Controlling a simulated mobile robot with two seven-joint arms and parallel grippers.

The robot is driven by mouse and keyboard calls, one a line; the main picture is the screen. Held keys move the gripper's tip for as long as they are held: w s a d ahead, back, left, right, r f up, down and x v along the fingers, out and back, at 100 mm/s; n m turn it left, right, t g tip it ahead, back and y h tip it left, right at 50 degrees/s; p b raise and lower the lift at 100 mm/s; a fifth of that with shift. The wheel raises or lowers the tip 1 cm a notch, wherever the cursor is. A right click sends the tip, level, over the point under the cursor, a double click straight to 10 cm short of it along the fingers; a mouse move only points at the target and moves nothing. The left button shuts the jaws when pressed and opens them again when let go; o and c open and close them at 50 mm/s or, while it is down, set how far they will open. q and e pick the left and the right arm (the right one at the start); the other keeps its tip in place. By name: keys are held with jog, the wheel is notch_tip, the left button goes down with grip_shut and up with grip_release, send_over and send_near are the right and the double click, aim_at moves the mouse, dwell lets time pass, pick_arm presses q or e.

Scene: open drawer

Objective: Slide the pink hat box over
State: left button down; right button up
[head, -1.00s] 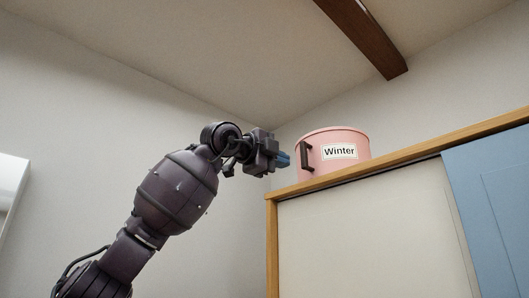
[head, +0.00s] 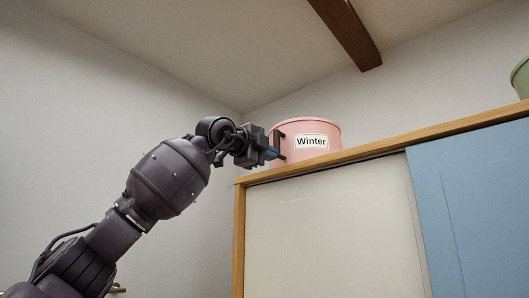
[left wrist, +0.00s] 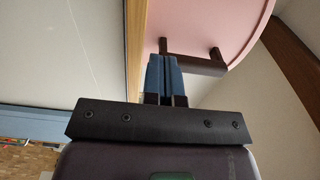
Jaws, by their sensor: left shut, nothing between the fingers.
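The pink hat box (head: 322,128), labelled "Winter", stands upright on top of the cabinet near its left end. Its dark handle (head: 281,144) is on the left side of the box. My left gripper (head: 273,153) is shut and empty, with its blue fingertips right at the handle's left. In the left wrist view, the shut fingers (left wrist: 162,70) point at the pink box (left wrist: 220,22), and their tips overlap the handle (left wrist: 195,64). I cannot tell whether they touch it. My right gripper is out of view.
The cabinet's wooden top edge (head: 380,149) runs up to the right, above a white door (head: 325,230) and a blue door (head: 475,205). A green container (head: 520,78) stands at the far right. The cabinet top between the two containers looks clear.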

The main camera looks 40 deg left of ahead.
aim_at(284, 161)
pick_arm(q)
jog(key=w, duration=0.3)
jog(key=w+p, duration=0.1)
jog(key=w, duration=0.1)
jog(key=shift+d, duration=0.4)
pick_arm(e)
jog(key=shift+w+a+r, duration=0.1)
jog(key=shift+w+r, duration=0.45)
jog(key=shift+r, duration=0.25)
pick_arm(q)
jog(key=shift+a+f, duration=0.1)
